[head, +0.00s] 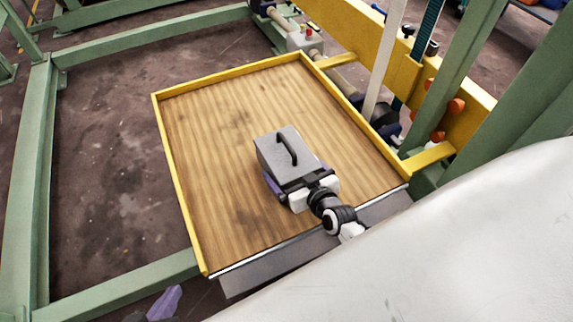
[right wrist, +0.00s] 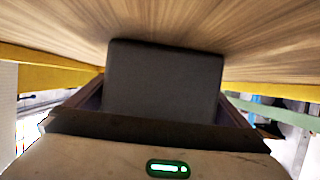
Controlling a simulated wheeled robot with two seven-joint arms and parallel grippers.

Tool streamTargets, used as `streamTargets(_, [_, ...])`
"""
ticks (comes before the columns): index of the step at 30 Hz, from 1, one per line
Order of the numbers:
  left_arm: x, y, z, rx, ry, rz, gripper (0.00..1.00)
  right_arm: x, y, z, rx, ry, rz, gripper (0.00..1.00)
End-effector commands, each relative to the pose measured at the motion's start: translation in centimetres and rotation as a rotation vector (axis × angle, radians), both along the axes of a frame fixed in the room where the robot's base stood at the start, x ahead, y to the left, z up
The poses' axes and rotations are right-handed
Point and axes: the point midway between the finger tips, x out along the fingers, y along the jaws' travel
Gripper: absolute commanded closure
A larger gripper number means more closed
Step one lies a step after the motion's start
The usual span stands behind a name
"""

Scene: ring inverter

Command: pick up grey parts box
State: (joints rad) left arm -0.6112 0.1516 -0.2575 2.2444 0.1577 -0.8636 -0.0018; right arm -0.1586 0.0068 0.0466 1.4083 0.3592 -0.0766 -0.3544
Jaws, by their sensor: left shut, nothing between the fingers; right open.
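The grey parts box (head: 273,153) with a black handle on top sits on the wooden board of the yellow-rimmed tray (head: 215,130). My right gripper (head: 296,173) is at the box's near end, its purple fingers on either side of it. In the right wrist view the dark grey box face (right wrist: 165,80) fills the space between the open fingers; whether they touch it I cannot tell. My left gripper (head: 165,303) shows only as a purple part at the bottom left edge, shut and away from the box.
Green frame beams (head: 38,170) stand left of the tray. A yellow beam (head: 350,35) with rollers and cables runs along the right. A small control box with a red button (head: 308,38) is at the back. The board around the box is clear.

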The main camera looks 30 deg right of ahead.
Motion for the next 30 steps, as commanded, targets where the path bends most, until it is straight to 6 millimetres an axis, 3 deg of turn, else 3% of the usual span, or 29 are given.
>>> streamTargets(10, [0.0,-0.3,-0.2,0.001,0.012,-0.016,1.00,0.9,0.0,-0.3,0.001,0.000,0.000,0.00])
streamTargets(21, [0.1,-0.3,-0.1,0.001,0.010,-0.015,1.00,0.9,0.0,-0.3,0.000,0.000,0.000,0.62])
streamTargets(30, [0.2,-0.3,0.2,0.002,0.007,-0.013,1.00,1.2,-0.1,0.7,0.000,-0.014,-0.002,0.64])
